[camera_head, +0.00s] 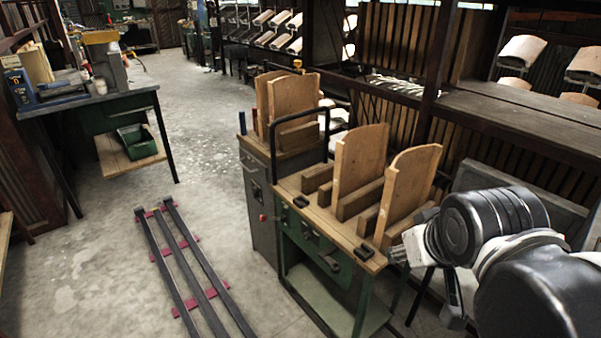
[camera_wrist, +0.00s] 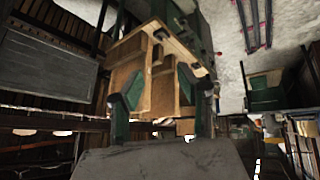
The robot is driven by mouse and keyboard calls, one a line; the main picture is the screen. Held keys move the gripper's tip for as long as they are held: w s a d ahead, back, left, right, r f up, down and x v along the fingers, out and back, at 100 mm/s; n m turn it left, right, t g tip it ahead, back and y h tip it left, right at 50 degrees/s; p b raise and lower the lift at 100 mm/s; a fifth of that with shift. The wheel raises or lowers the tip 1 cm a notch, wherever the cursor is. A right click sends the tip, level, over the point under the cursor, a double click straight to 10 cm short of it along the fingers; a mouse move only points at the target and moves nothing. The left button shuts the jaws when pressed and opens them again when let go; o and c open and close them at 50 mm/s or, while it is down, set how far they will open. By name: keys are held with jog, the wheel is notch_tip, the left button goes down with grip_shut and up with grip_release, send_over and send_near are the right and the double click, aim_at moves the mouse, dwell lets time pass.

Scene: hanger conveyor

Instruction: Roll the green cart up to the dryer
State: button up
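The green cart (camera_head: 354,265) stands right of centre in the head view, with a green frame, a wooden top and a lower shelf. Two upright wooden boards with rounded tops (camera_head: 361,158) stand in wooden slots on it. A black tube handle rises at its far end. The cart also shows upside down in the wrist view (camera_wrist: 187,42). My gripper's two fingers (camera_wrist: 160,100) are spread in the wrist view, with a wooden board seen between them. I cannot tell whether they touch it. My arm covers the lower right of the head view. I cannot tell which thing is the dryer.
A grey cabinet (camera_head: 260,200) with wooden boards on top stands against the cart's far side. Dark floor rails with red cross-pieces (camera_head: 186,262) lie to the left. A workbench (camera_head: 92,98) stands at the left. Racks and a dark shelf (camera_head: 520,118) line the right. Open floor lies between.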

jog(key=w+a+r+n+t+h+b, duration=0.15)
jog(key=w+n, duration=0.35)
jog(key=w, duration=0.6)
jog(key=w+a+r+n+t+h+b, duration=0.1)
jog(key=w+a+n+h, duration=0.3)
jog(key=w, duration=0.6)
jog(key=w+a+r+n+t+y+b, duration=0.1)
jog(key=w+r+n, duration=0.1)
jog(key=w+n, duration=0.65)
jog(key=n+t+h+b, duration=0.1)
jog(key=n+t+b, duration=0.5)
jog(key=n, duration=0.7)
send_near(271, 138)
jog(key=x, duration=1.1)
jog(key=shift+d+r, duration=0.1)
jog(key=shift+c, duration=0.5)
grip_shut()
